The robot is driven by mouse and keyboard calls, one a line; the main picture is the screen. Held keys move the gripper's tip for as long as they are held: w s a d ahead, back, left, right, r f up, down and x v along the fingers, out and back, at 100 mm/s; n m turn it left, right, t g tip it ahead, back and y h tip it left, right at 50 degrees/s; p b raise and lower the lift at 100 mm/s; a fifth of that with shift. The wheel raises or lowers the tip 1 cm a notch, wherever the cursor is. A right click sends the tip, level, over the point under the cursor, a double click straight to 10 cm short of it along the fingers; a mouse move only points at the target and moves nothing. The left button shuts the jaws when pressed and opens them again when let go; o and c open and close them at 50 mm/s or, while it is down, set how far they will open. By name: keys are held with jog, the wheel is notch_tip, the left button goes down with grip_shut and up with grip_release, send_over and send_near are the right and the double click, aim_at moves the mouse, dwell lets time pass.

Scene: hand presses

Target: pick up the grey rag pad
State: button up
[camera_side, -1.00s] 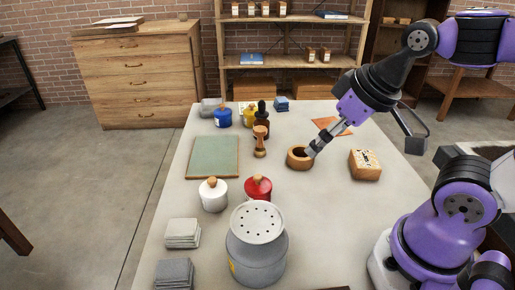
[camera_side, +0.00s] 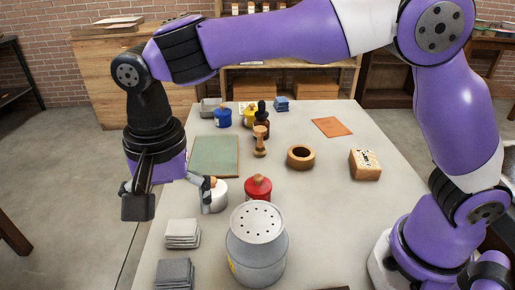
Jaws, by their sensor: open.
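A dark grey stack of folded cloth (camera_side: 174,275) lies at the table's front left. A lighter grey-white folded stack (camera_side: 182,233) lies just behind it. Another grey pad (camera_side: 210,107) lies at the far left corner. I cannot tell for certain which is the rag pad. My gripper (camera_side: 167,190) is open and empty, pointing down, with its fingers spread wide. It hangs over the table's left edge, behind the lighter stack in the picture and apart from both near stacks. One finger partly covers the white jar (camera_side: 217,196).
A red jar (camera_side: 258,190) and a large grey can with a perforated top (camera_side: 257,250) stand right of the stacks. Behind are a green mat (camera_side: 216,154), a wooden stamp (camera_side: 260,142), a wooden ring (camera_side: 300,157) and a wrapped block (camera_side: 365,165). The table's right middle is clear.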

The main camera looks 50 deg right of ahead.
jog(key=a, duration=0.1)
jog(key=a+f, duration=0.2)
jog(key=shift+s+f+m, duration=0.15)
jog(key=shift+s+m, duration=0.15)
send_over(172, 269)
notch_tip(172, 269, down, 5)
jog(key=shift+r, duration=0.1)
jog(key=shift+f, duration=2.8)
jog(key=c, duration=1)
